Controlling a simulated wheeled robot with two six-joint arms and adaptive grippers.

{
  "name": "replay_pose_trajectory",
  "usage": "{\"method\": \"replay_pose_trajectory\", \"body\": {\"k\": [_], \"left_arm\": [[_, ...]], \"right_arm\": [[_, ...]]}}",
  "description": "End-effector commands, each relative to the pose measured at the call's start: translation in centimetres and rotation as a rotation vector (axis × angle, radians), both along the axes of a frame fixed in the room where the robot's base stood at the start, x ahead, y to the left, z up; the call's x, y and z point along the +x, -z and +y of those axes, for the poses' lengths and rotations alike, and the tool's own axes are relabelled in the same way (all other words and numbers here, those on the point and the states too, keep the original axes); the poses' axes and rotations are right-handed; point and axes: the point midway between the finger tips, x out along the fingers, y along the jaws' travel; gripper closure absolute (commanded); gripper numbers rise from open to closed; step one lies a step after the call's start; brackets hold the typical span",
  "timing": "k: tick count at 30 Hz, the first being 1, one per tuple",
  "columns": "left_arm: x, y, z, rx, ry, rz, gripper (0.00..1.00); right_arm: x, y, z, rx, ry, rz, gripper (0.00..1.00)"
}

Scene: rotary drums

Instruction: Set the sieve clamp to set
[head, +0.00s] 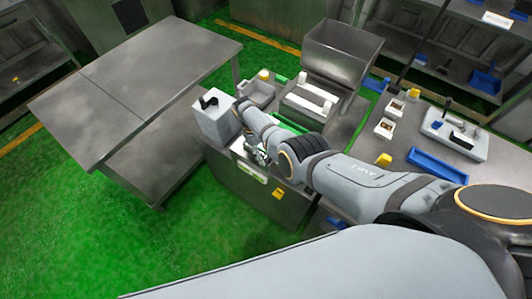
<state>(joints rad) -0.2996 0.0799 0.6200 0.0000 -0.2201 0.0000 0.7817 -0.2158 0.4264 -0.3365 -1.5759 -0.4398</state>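A light grey box (213,122) with a black lever (208,102) on top stands at the left end of the steel machine (255,190). I cannot tell whether this lever is the sieve clamp, and no set mark is readable. My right gripper (257,151) is low over the machine's front, just right of the grey box. My own wrist covers much of it, so its fingers and any contact are unclear. My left gripper is not in view.
A steel hopper (342,52) rises behind the machine. An empty steel table (140,85) stands left. The right bench holds a blue tray (437,165), small white boxes and a grey fixture with black handles (455,133). Green floor is open at front left.

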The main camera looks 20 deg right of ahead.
Motion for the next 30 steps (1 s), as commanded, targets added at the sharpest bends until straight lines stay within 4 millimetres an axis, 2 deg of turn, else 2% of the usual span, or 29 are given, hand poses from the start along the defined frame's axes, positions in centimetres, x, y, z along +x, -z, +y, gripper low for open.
{"method": "replay_pose_trajectory", "body": {"k": [11,14,24,30], "left_arm": [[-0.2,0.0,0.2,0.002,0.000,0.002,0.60],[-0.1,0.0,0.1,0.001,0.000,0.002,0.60],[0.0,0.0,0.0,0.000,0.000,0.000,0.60],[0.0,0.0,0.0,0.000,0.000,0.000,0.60]], "right_arm": [[0.2,-0.4,0.2,0.000,0.001,0.000,0.40],[0.7,-2.0,0.6,0.001,0.001,-0.003,0.40],[3.0,-9.2,2.5,0.001,0.000,-0.002,0.40],[3.5,-11.0,2.9,0.000,0.000,0.001,0.40]]}}
